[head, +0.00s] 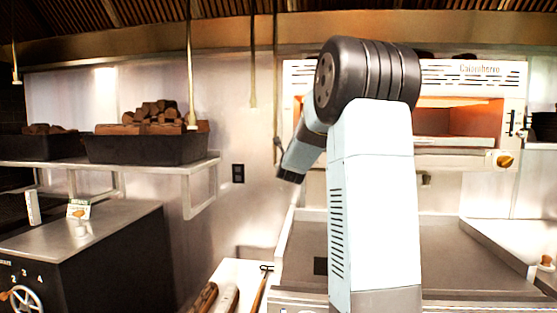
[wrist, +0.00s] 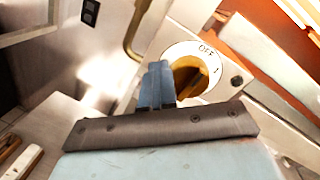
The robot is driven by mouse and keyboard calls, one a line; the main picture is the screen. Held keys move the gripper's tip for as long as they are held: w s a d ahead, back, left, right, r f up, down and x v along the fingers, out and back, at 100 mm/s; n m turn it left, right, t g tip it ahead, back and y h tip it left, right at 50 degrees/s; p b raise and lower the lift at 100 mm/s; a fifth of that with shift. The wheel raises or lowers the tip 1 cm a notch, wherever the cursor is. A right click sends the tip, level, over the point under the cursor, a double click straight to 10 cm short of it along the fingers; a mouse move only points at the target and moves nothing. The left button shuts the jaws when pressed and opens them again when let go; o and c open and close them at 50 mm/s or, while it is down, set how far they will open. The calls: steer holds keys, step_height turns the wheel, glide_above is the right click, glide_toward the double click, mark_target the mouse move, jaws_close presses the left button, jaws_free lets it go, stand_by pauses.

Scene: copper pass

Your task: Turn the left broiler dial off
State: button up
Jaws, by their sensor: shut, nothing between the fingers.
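The left broiler dial (wrist: 196,80) shows in the wrist view as a brass-yellow knob on a round white plate marked OFF. Its exact setting is hard to tell, as my fingers cover part of its left side. My gripper (wrist: 157,82) is shut and empty, with its blue-grey fingertips over the left edge of the dial plate, close beside the knob. I cannot tell whether they touch. In the head view, my arm hides the left dial. The broiler (head: 512,82) is white with a glowing orange opening, and its right dial (head: 505,160) is in plain view.
A wall shelf (head: 150,166) at left holds black bins (head: 142,150) of wood pieces. A dark-sided counter (head: 110,260) stands below it. A wide grey metal surface (head: 455,245) lies under the broiler. A thin rod (head: 277,95) hangs near the broiler's left side.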

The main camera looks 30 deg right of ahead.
steer(key=shift+o, duration=1.4)
steer(key=d, duration=0.1)
steer(key=s+d, duration=0.1)
steer(key=d, duration=0.1)
steer(key=shift+d+r, duration=0.1)
steer(key=shift+d, duration=0.2)
steer(key=shift+w+a+f, duration=0.15)
steer(key=shift+a, duration=0.45)
steer(key=shift+w+a+f, duration=0.1)
steer(key=shift+w+a, duration=0.05)
steer(key=shift+a, duration=0.4)
steer(key=shift+o, duration=1.2)
steer(key=shift+s+a, duration=0.2)
steer(key=shift+a, duration=0.25)
steer(key=shift+o, duration=0.4)
steer(key=shift+s+a, duration=0.2)
steer(key=shift+a, duration=0.05)
steer(key=o, duration=0.7)
steer(key=s, duration=0.1)
steer(key=s+r, duration=0.1)
steer(key=a, duration=0.1)
steer(key=shift+s+r, duration=0.25)
steer(key=shift+s, duration=0.15)
steer(key=shift+s+a+f, duration=0.1)
steer(key=shift+s+a, duration=1.95)
steer(key=shift+a, duration=0.2)
steer(key=shift+s+a, duration=2.05)
steer(key=shift+a, duration=0.2)
